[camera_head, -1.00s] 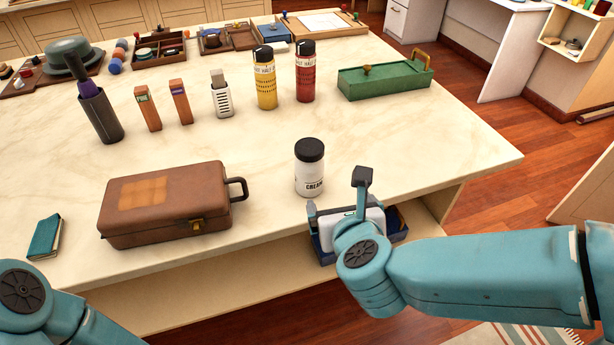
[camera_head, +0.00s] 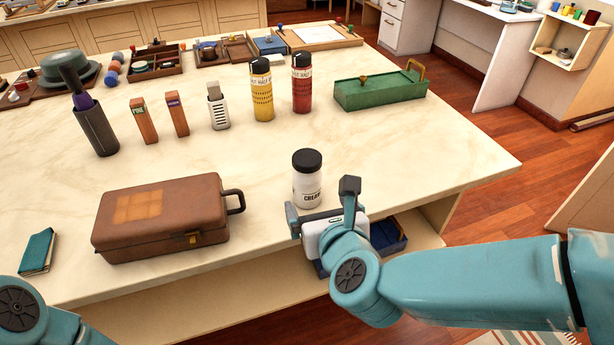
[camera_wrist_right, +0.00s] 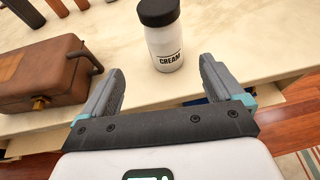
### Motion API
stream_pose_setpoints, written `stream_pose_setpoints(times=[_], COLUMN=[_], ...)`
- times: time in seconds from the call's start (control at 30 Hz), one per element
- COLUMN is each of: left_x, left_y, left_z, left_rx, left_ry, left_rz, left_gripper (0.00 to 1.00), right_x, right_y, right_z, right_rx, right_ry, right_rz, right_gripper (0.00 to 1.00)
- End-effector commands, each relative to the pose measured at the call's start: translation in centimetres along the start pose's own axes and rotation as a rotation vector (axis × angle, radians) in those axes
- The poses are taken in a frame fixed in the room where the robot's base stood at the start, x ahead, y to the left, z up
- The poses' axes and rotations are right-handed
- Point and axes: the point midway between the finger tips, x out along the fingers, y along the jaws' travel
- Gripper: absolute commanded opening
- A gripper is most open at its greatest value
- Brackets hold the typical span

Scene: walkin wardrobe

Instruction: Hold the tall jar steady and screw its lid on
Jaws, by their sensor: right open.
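A white jar (camera_head: 307,187) with a black lid (camera_head: 307,160) and the word "CREAM" stands upright near the table's front edge. The lid sits on its top; I cannot tell how tightly. My right gripper (camera_head: 320,203) is open and empty just in front of the jar. In the right wrist view the jar (camera_wrist_right: 166,48) stands beyond the open fingers (camera_wrist_right: 162,76), roughly centred between them, with no contact visible. My left gripper is out of view; only part of my left arm shows at lower left.
A brown case (camera_head: 165,220) lies left of the jar, its handle (camera_head: 235,201) towards it. A blue tray (camera_head: 388,236) sits below the table edge behind my right arm. Yellow (camera_head: 262,90) and red (camera_head: 302,84) shakers and a green box (camera_head: 380,91) stand farther back. Table right of the jar is clear.

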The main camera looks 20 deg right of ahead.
Motion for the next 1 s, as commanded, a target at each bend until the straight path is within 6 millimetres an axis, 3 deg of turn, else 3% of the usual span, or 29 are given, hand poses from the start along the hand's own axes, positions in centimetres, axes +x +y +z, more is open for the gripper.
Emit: stream_pose_setpoints(times=[0.1,0.3,0.47,0.77,1.0], left_x=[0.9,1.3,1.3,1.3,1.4], left_y=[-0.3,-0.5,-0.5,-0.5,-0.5], left_z=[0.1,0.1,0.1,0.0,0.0], left_rx=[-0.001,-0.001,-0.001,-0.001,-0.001], left_ry=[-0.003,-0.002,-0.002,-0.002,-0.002], left_rz=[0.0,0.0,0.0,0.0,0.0], left_gripper=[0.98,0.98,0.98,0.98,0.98], right_x=[3.0,6.4,7.4,7.5,10.8], right_y=[0.0,0.0,0.1,0.0,-0.9], right_z=[-0.5,-0.3,-0.2,-0.2,-0.4], right_rx=[0.002,0.001,0.002,0.001,0.001], right_ry=[0.002,0.001,-0.001,-0.001,0.002], right_rz=[-0.003,-0.001,0.0,0.0,-0.002], right_gripper=[0.94,0.94,0.94,0.94,0.94])
